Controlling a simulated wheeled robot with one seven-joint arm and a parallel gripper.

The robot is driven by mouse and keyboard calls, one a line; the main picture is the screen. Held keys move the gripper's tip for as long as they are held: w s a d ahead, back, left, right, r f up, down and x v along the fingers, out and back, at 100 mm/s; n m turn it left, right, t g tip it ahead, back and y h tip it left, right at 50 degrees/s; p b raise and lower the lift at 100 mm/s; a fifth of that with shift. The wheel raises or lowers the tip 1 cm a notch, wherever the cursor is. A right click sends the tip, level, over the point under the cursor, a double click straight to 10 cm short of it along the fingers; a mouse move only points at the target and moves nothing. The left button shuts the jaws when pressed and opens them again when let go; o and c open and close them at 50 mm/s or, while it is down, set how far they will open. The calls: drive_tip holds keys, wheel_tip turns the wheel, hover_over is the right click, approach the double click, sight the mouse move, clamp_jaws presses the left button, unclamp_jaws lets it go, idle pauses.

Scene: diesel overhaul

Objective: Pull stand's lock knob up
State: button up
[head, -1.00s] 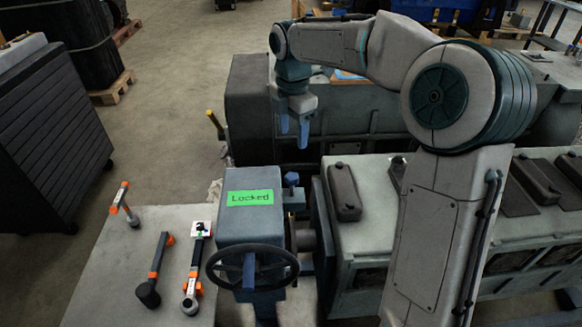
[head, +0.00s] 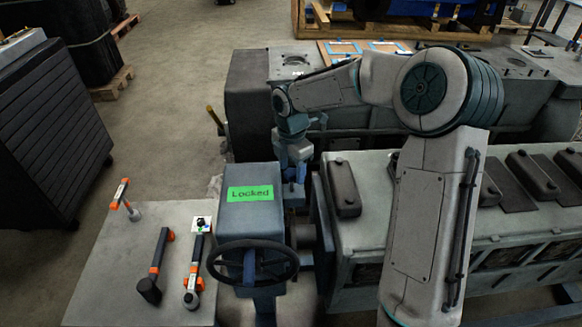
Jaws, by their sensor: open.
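The stand (head: 250,215) is a grey-blue box with a green "Locked" label (head: 250,193) on top and a dark handwheel (head: 252,262) at its front. Its blue lock knob (head: 293,190) is at the right side of the box, mostly hidden by my gripper. My gripper (head: 292,178) points down over the knob with its blue fingers open. The fingers appear to be beside the knob; I cannot tell whether they touch it.
A grey engine block (head: 365,235) with dark covers lies right of the stand. Another large block (head: 250,100) stands behind. A table (head: 110,270) on the left holds tools with orange parts, including a hammer (head: 155,268).

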sight(292, 172)
clamp_jaws()
wheel_tip(292, 172, up, 4)
drive_tip(key=p, duration=0.3)
drive_tip(key=shift+w+a, duration=0.1)
unclamp_jaws()
